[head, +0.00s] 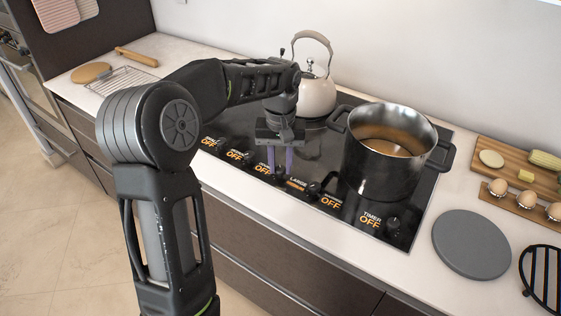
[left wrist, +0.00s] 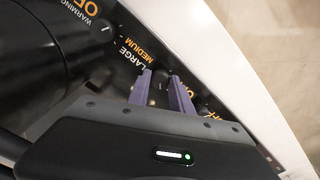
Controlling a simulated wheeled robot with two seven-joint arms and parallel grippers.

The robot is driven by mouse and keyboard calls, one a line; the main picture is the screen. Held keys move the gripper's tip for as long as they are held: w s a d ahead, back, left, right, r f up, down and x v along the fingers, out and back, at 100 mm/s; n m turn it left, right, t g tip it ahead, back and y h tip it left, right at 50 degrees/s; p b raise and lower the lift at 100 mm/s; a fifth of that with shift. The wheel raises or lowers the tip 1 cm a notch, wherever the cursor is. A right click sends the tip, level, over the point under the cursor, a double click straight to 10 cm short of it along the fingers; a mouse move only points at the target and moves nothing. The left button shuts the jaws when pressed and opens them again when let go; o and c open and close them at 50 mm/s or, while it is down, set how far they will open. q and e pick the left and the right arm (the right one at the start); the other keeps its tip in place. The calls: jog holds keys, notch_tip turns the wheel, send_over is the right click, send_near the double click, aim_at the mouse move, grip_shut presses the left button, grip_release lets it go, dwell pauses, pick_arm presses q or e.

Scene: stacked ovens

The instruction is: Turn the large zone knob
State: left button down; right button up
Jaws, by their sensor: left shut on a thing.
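The large zone knob (left wrist: 160,79) is a small dark knob on the front strip of the black cooktop, beside a label that reads LARGE MEDIUM in the left wrist view (left wrist: 132,55). My left gripper (head: 280,171) reaches down to it from above in the head view. Its purple fingers stand on either side of the knob in the left wrist view (left wrist: 165,88), and it is shut on the knob. The fingers partly hide the knob in the head view. My right gripper is not in view.
A large pot (head: 380,165) stands on the right of the cooktop, and a cream kettle (head: 318,95) stands behind the gripper. The neighbouring knob (head: 313,188) has a label reading WARMING OFF. A grey round board (head: 471,244) and eggs (head: 527,198) lie on the right.

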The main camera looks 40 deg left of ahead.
aim_at(281, 168)
pick_arm(q)
jog(key=m, duration=0.4)
jog(key=shift+m+p, duration=0.3)
jog(key=shift+p, duration=0.05)
jog(key=m, duration=0.4)
jog(key=shift+m, duration=0.3)
jog(key=c, duration=1.1)
grip_release()
jog(key=shift+c, duration=0.2)
jog(key=shift+r, duration=0.1)
notch_tip(281, 168, up, 8)
jog(key=shift+f, duration=0.2)
